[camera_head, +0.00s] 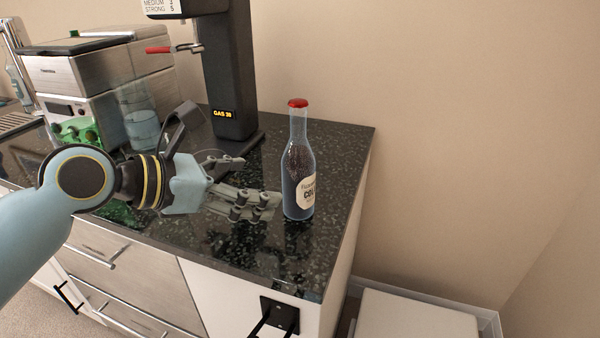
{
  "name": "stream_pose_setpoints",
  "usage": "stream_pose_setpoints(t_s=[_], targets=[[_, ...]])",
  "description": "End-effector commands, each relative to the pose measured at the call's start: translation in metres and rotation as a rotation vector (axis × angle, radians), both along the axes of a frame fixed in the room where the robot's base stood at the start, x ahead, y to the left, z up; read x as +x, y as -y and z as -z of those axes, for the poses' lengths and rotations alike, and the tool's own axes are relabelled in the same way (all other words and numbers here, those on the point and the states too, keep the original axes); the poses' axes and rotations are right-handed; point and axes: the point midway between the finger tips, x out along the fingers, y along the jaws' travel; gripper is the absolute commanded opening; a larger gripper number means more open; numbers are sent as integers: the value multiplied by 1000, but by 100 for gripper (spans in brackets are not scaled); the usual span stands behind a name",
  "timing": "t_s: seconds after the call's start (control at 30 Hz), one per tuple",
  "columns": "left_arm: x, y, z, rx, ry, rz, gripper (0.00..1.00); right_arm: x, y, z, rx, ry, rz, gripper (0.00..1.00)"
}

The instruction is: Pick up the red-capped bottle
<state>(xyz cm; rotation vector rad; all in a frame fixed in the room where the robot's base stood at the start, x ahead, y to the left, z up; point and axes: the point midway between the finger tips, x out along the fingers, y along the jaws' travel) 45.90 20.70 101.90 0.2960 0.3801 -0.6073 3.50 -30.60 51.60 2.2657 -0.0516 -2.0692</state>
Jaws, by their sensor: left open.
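The red-capped bottle (298,165) is clear glass with dark liquid and a pale label. It stands upright on the dark speckled counter (338,150), near its right end. My left gripper (262,182) is open, just left of the bottle's lower half, with its fingers pointing right towards it. The fingers look empty, and a small gap seems to separate them from the glass. My right gripper is not in view.
A black dispenser tower (228,75) with a red lever stands behind my gripper. A silver machine (100,80) and a clear glass pitcher (141,125) are at the left. The counter right of the bottle is clear up to its edge.

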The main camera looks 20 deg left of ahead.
Motion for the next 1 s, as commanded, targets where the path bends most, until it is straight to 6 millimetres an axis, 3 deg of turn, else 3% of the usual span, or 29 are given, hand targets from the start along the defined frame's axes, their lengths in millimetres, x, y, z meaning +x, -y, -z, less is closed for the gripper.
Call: stream_pose_setpoints(t_s=[0.2,0.83,1.0], targets=[[21,3,-8,-170,-44,-74,84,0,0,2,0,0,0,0],[86,44,28,-166,-47,-71,84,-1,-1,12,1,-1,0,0],[95,50,32,-161,-46,-71,84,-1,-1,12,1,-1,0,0]])
